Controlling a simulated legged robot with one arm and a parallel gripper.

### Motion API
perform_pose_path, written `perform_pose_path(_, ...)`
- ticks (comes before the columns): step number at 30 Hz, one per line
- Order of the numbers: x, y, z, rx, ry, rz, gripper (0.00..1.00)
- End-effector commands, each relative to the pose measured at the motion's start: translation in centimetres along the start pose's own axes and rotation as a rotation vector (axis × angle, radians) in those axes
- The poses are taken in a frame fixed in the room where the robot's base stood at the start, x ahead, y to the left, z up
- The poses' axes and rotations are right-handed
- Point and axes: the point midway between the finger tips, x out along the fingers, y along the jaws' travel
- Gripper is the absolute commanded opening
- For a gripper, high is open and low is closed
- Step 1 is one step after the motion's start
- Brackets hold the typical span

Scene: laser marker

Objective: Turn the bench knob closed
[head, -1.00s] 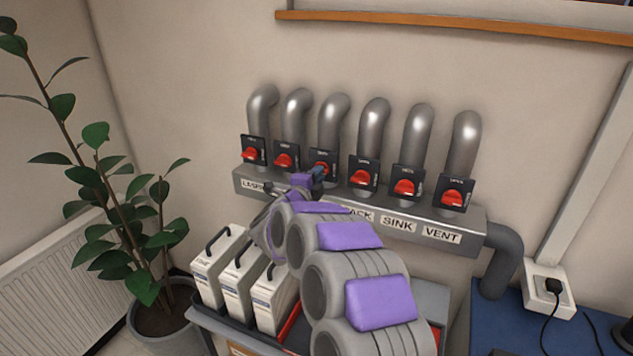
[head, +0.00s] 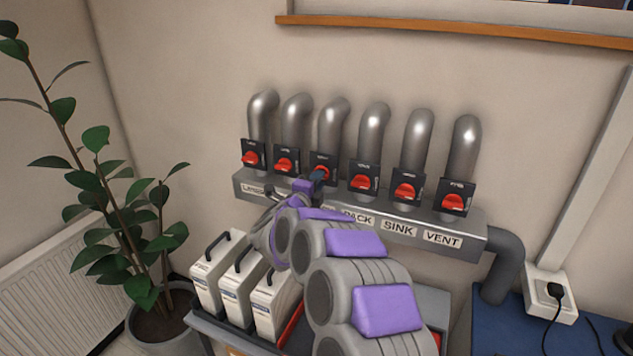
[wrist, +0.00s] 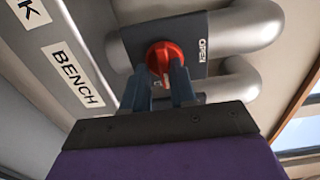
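The bench knob (wrist: 165,58) is a red dial on a dark plate (wrist: 198,62) marked "OPEN" in the wrist view. A "BENCH" label (wrist: 77,74) sits on the grey manifold beside it. In the head view it is the third red knob (head: 320,170) from the left, partly covered by my gripper (head: 317,178). In the wrist view my gripper (wrist: 159,72) has its two fingers apart, with the lower part of the knob showing between their tips. The right finger overlaps the knob's edge. I cannot tell whether either finger touches it.
Other red knobs, such as the sink knob (head: 405,190) and vent knob (head: 453,202), sit close by on the manifold (head: 470,222) below steel pipes. White containers (head: 274,305) stand below on a cart. A plant (head: 140,235) is at left, a blue surface (head: 510,330) at right.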

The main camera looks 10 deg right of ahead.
Motion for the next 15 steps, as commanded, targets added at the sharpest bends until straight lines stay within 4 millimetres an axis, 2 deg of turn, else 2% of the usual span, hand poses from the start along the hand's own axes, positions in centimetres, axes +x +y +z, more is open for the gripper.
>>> perform_pose_path(1,0.0,-0.1,0.0,0.000,0.000,-0.001,0.32)
perform_pose_path(3,0.0,-0.1,0.0,0.000,0.000,-0.003,0.38)
perform_pose_path(11,-0.1,-0.3,0.0,0.001,0.000,-0.006,0.38)
perform_pose_path(15,-1.1,-0.4,0.1,0.001,-0.001,-0.006,0.38)
